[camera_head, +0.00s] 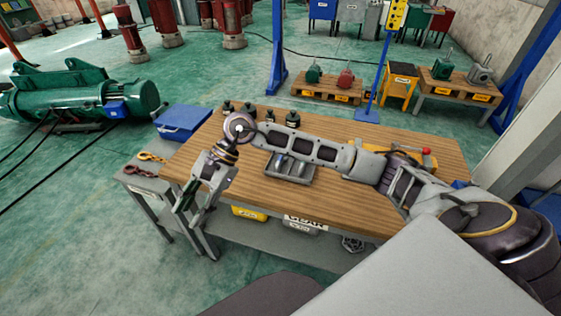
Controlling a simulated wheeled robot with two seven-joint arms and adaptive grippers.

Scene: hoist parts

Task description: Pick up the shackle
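A small yellow-orange metal piece (152,156) and a reddish one (140,170) lie on the grey side bench at the left. Either may be a shackle or hook; they are too small to tell. My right gripper (193,207) points down at the left front edge of the wooden table, to the right of these pieces and apart from them. Its fingers look spread, with nothing seen between them. My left gripper is not in view.
The wooden table (345,135) bears a grey parts tray (296,178), partly behind my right arm, and several small dark parts along its back edge. A blue box (183,121) stands behind the side bench (134,184). Yellow bins (249,213) sit on the lower shelf.

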